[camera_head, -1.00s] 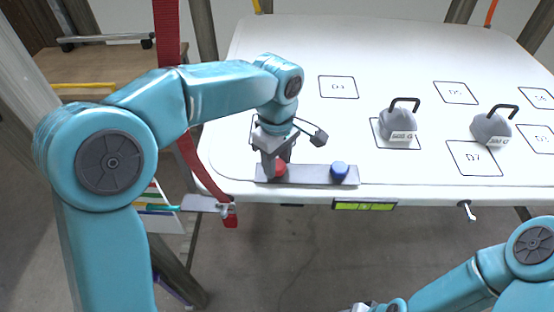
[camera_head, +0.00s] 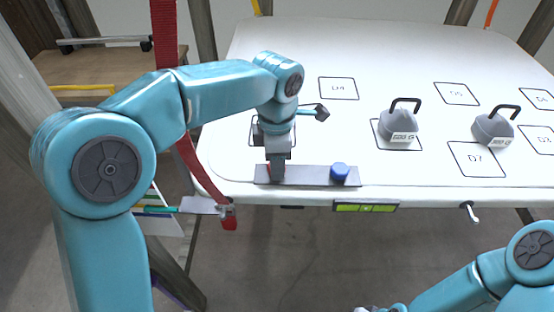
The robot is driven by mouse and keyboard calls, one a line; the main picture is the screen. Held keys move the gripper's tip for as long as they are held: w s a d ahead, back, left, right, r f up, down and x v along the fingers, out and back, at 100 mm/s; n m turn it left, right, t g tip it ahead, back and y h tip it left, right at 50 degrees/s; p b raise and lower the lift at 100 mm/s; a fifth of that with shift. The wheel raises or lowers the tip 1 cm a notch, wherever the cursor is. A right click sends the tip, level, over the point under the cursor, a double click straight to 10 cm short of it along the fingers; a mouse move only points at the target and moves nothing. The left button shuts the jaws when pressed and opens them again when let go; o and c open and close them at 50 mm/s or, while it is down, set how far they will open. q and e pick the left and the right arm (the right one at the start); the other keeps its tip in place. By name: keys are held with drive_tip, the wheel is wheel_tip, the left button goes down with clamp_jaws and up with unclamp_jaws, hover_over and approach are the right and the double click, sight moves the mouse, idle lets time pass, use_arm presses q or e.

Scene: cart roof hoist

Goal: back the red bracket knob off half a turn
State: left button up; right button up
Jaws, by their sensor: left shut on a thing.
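The red bracket knob (camera_head: 270,171) sits at the left end of a grey bracket plate (camera_head: 308,176) on the near edge of the white roof panel. Only a sliver of its red shows beside the fingers. My left gripper (camera_head: 276,172) points down over it and is shut on it. A blue knob (camera_head: 340,172) stands at the right end of the same plate, apart from the gripper. My right arm shows at the lower right, and its gripper (camera_head: 368,308) is cut off by the bottom edge, so its jaws cannot be made out.
Two grey weights with handles, one left (camera_head: 398,127) and one right (camera_head: 493,128), stand on the white panel (camera_head: 300,55) among outlined squares. A green level (camera_head: 365,206) is on the front edge. A red strap (camera_head: 166,40) hangs at the left.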

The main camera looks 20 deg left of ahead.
use_arm(q)
drive_tip(key=shift+s+f+n, duration=0.1)
drive_tip(key=shift+f+n, duration=0.15)
drive_tip(key=shift+n, duration=0.05)
idle(0.4)
drive_tip(key=o, duration=1.1)
drive_tip(key=shift+r, duration=0.25)
wheel_tip(320, 180, up, 16)
drive_tip(key=p, duration=0.2)
drive_tip(key=shift+p, duration=0.35)
